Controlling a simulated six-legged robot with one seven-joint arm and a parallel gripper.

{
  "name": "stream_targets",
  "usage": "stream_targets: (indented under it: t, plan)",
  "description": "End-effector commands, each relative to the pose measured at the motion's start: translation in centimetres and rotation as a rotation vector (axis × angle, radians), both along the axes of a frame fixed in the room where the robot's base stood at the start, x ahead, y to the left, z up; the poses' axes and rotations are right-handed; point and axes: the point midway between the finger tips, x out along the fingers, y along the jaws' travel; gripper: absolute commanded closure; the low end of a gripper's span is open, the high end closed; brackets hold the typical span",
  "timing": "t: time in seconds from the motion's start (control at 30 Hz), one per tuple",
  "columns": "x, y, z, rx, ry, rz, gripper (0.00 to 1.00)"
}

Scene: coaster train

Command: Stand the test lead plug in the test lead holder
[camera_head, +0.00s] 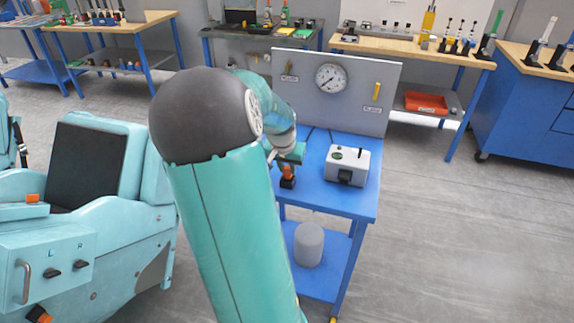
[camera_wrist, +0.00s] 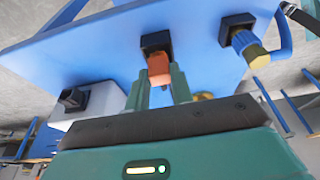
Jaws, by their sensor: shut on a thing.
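The orange test lead plug (camera_wrist: 159,69) is between the two teal fingers of my gripper (camera_wrist: 165,88), which is shut on it. In the head view the plug (camera_head: 287,171) shows as a small orange piece below my gripper (camera_head: 285,157). A black block, apparently the test lead holder (camera_wrist: 155,44), lies directly at the plug's far end; in the head view the holder (camera_head: 287,183) is right under the plug on the blue cart top. The plug looks roughly upright there. I cannot tell how deep it sits in the holder.
A grey box (camera_head: 347,164) stands on the blue cart (camera_head: 345,200), right of the holder. A gauge panel (camera_head: 365,95) rises behind. A second black holder (camera_wrist: 238,24) with a blue and yellow piece (camera_wrist: 250,49) is close by. A grey cylinder (camera_head: 308,244) stands on the lower shelf.

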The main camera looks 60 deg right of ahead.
Motion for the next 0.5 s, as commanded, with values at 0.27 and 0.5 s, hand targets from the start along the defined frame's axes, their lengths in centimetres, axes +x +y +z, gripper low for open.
stream_targets:
  t: [0.27,0.5]
  plan:
    - [0.0,-0.01,-0.46,0.0,0.0,-0.001,1.0]
    - [0.03,0.01,-0.84,0.0,-0.001,-0.001,1.0]
